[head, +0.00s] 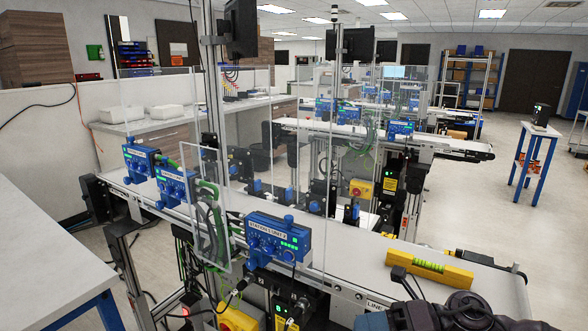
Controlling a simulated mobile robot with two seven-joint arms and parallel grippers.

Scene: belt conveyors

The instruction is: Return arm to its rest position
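A yellow spirit level (455,274) with a green vial window lies on the near conveyor belt (345,275), close to its right end. My dark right arm comes in at the lower right corner, in front of the belt. Its wrist end, with black parts beside the level, is at the bottom edge. The fingers of my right gripper cannot be made out, so its opening and any contact with the level are unclear. My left arm and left gripper are not in view.
Blue control boxes (278,238) and clear guard panels line the near conveyor. A grey table (40,255) stands at the left. More conveyors run behind. A small blue-legged stand (530,155) is at the right, with open floor (555,225) around it.

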